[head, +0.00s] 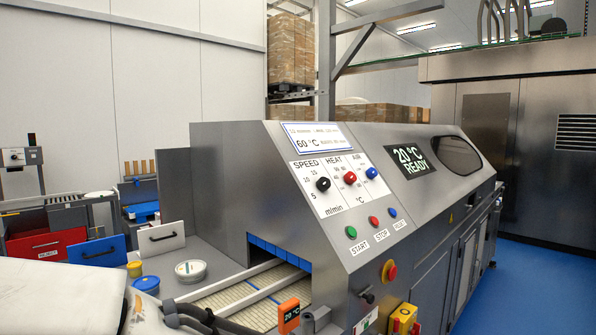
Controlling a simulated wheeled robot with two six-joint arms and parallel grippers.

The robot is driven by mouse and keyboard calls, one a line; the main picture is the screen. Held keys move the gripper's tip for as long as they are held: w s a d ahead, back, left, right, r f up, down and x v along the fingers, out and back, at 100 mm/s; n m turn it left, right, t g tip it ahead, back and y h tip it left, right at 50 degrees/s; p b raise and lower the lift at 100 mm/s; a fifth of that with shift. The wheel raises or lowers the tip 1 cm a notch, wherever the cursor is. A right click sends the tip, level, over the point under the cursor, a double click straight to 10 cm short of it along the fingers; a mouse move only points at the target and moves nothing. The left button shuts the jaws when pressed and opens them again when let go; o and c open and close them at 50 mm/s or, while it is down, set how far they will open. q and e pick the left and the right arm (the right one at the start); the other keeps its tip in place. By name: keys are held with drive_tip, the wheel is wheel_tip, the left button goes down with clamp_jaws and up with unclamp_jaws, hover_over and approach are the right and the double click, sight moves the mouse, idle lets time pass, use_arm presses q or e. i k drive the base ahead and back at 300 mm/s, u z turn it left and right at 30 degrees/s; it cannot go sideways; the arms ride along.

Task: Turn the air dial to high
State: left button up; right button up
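The air dial is a blue knob (372,173) under the word AIR, at the right end of the white dial panel (335,206) on the grey machine's sloping front. Its pointer and the small marks around it are too small to read. Left of it on the same panel are the red heat dial (350,178) and the black speed dial (323,184). A white arm part of mine fills the lower left corner, with dark grey parts that look like my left gripper (190,317) at the bottom edge, well below the dials. Its fingers are not clear. My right gripper does not show.
Green start (351,232), red stop (373,221) and blue (393,212) buttons sit below the dials. A red emergency knob (391,271) juts out lower down. The display (409,159) reads 20 °C READY. An orange meter (289,315) stands by the belt (240,300). The space before the dials is clear.

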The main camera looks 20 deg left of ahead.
sight(371, 173)
drive_tip(key=z, duration=0.2)
drive_tip(key=k, duration=0.5)
drive_tip(key=z, duration=1.1)
drive_tip(key=i, duration=1.7)
drive_tip(key=u, duration=1.1)
drive_tip(key=i, duration=0.75)
drive_tip(key=u, duration=0.85)
